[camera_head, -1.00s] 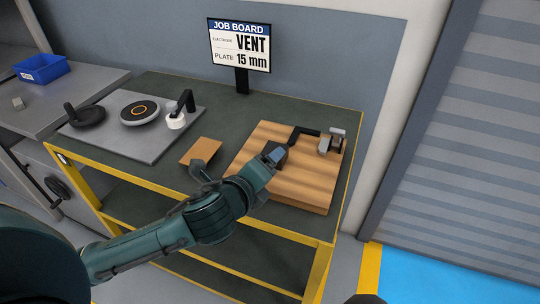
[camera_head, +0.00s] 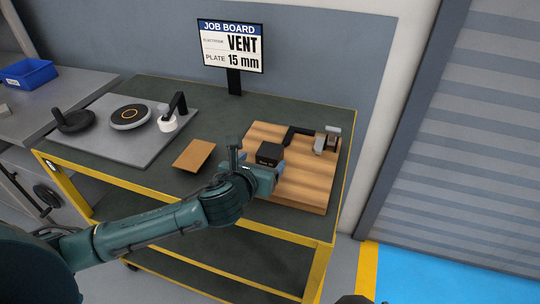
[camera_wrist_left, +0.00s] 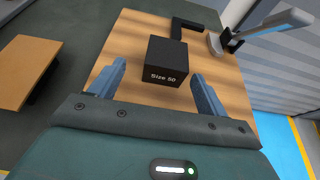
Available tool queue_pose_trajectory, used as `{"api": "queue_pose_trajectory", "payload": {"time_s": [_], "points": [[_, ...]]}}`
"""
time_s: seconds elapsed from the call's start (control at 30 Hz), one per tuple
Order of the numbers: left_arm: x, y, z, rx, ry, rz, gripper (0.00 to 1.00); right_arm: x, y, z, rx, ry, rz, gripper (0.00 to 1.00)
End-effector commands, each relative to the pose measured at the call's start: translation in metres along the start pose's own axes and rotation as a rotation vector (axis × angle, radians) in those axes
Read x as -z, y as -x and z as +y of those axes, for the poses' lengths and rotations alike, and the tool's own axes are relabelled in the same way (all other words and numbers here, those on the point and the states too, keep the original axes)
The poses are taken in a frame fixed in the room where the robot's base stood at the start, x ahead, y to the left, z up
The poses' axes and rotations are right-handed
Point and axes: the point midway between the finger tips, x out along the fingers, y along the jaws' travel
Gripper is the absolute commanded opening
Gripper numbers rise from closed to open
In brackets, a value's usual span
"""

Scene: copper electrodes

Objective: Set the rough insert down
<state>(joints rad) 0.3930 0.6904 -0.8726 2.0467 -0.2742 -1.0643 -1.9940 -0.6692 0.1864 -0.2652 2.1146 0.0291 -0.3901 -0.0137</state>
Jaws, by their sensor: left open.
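A dark block marked "Size 50" (camera_wrist_left: 166,62), which I take to be the rough insert, sits on the striped wooden board (camera_wrist_left: 228,82). In the head view the block (camera_head: 269,154) rests upright on the left part of the board (camera_head: 300,200). My left gripper (camera_head: 262,166) is open and empty, just on the near side of the block. In the left wrist view its two blue fingers (camera_wrist_left: 158,72) are spread wide, with the block ahead of and between them, apart from both.
A black angled bracket (camera_head: 298,134) and a grey metal clamp (camera_head: 326,141) are at the board's back. A small brown plate (camera_head: 194,155) lies left of the board. A grey slab (camera_head: 103,146) holds round tools. The job board (camera_head: 230,45) reads VENT, 15 mm.

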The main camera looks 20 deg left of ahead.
Motion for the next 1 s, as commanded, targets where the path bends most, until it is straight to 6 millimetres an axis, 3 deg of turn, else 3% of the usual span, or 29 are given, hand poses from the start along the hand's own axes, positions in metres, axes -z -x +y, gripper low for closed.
{"api": "queue_pose_trajectory", "payload": {"time_s": [0.4,0.7,1.0], "points": [[-0.005,-0.049,-0.007,-0.001,0.002,0.001,0.76,0.001,-0.001,0.0,-0.001,-0.003,0.003,0.51],[-0.005,-0.054,-0.007,0.001,0.001,0.0,0.76,0.001,-0.001,-0.001,-0.001,-0.006,0.004,0.51],[-0.005,-0.053,-0.007,0.001,0.001,0.001,0.53,0.001,-0.001,-0.001,-0.001,-0.006,0.003,0.51]]}}
